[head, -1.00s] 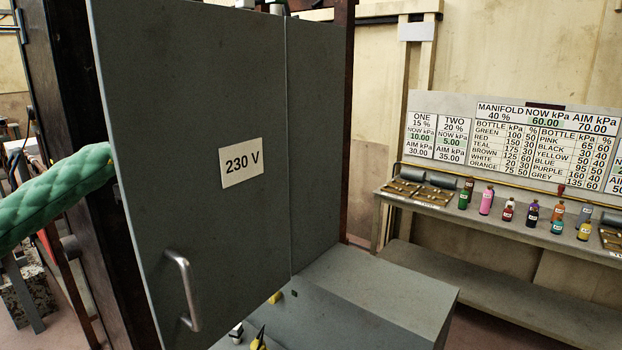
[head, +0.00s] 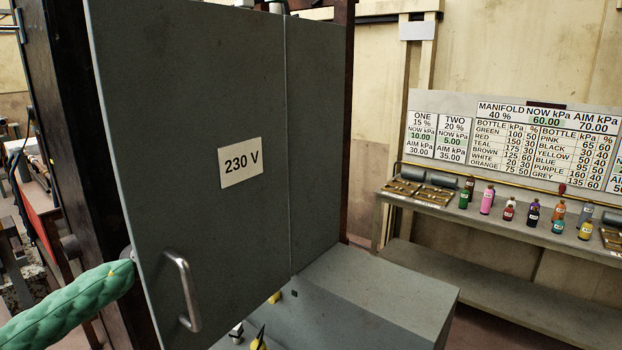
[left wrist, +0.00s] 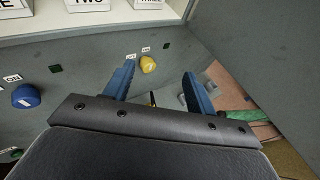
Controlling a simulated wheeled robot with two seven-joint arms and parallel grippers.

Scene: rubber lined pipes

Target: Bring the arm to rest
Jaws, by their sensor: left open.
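My left arm, in a green quilted sleeve (head: 75,300), comes in from the left in the head view and passes behind the grey door marked 230 V (head: 205,110). The door hides my left gripper in that view. In the left wrist view my left gripper (left wrist: 160,80) has two blue fingers spread apart with nothing between them. A grey panel with a yellow knob (left wrist: 148,64) and a blue knob (left wrist: 25,97) lies beyond the fingers, apart from them as far as I can tell. My right gripper is in neither view.
The door has a metal handle (head: 185,290) and stands beside a dark post (head: 65,130). A grey box (head: 380,290) juts out below. A bench (head: 430,205) with several bottles stands at the right. A white ledge with labels (left wrist: 110,20) tops the wrist view.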

